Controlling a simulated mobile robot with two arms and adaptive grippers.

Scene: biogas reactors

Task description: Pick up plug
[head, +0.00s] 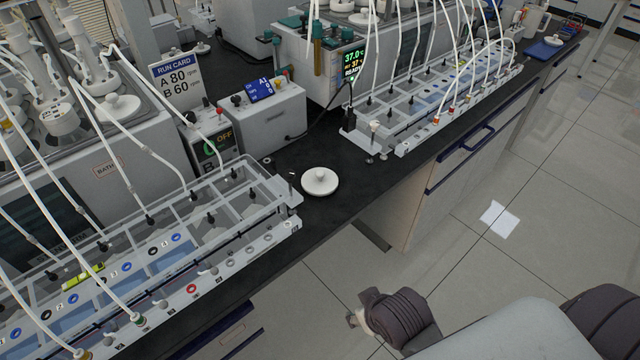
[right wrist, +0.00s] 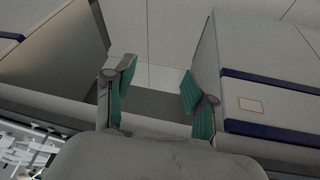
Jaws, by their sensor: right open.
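A round white plug (head: 320,181) with a small knob on top lies flat on the black bench top, in the gap between two racks of tubing. It is not recognisable in the right wrist view. My right gripper (right wrist: 158,87) is open and empty in the right wrist view, its teal-padded fingers apart in front of the cabinets. In the head view my right arm comes in at the lower right, over the floor and well away from the plug; its fingers cannot be made out there. My left gripper is not in view.
A clear rack with tubes (head: 215,205) stands left of the plug, another (head: 440,95) beyond it to the right. A control box (head: 262,115) stands behind. A similar white lid (head: 120,106) sits on the bath unit. Blue-edged cabinets (head: 425,185) front the bench; the floor is mostly clear.

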